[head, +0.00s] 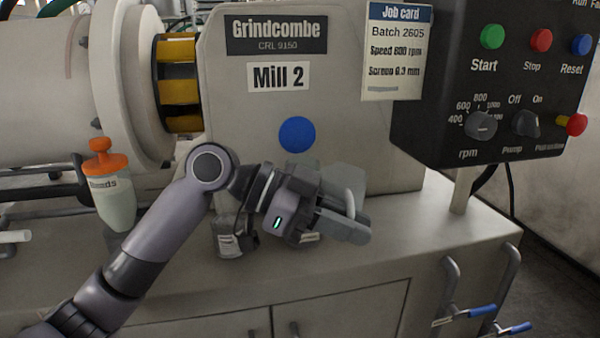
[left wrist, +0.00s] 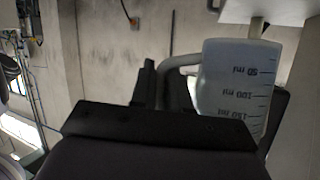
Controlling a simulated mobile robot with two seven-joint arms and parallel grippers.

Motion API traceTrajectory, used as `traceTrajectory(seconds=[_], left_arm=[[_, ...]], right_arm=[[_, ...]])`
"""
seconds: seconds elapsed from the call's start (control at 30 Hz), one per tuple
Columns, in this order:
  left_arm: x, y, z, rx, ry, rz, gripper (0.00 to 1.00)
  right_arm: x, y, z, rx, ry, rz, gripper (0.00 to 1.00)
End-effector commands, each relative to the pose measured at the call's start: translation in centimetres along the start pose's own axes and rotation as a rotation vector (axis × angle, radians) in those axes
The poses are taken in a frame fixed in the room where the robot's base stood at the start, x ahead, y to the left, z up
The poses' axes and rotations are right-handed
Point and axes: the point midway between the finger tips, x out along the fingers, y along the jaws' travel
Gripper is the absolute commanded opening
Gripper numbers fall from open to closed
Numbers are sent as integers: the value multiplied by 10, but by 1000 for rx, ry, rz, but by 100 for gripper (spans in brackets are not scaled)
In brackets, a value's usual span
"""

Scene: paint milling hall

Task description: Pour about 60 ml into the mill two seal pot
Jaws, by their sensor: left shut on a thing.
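My left gripper (head: 345,224) is shut on the handle of a translucent measuring jug (head: 335,178), above the bench in front of Mill 2. In the left wrist view the jug (left wrist: 232,85) is at the right, with 50, 100 and 150 ml marks running down the picture. Its contents cannot be made out. A small grey vessel with a label (head: 229,246) stands on the bench behind and left of the gripper, partly hidden by my arm. Its label is too small to read, so I cannot tell if it is the seal pot. My right gripper is not in view.
The Mill 2 housing (head: 230,110) rises behind the jug, with a blue disc (head: 297,134). A bead bottle with an orange cap (head: 110,195) is at the left. A control panel (head: 500,130) overhangs at the right. The bench top (head: 430,225) is clear on the right.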

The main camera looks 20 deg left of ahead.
Motion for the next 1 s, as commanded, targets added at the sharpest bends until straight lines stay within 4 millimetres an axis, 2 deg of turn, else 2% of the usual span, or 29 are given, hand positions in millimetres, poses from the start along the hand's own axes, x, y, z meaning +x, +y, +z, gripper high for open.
traceTrajectory(seconds=[0.1,0.37,0.67,1.0], left_arm=[[-4,5,1,13,4,23,0],[-8,10,-1,21,7,45,0],[-9,9,-1,14,11,47,0],[-17,1,-9,-75,86,75,0]], right_arm=[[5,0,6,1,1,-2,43],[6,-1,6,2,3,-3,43],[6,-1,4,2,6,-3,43],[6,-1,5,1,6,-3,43]])
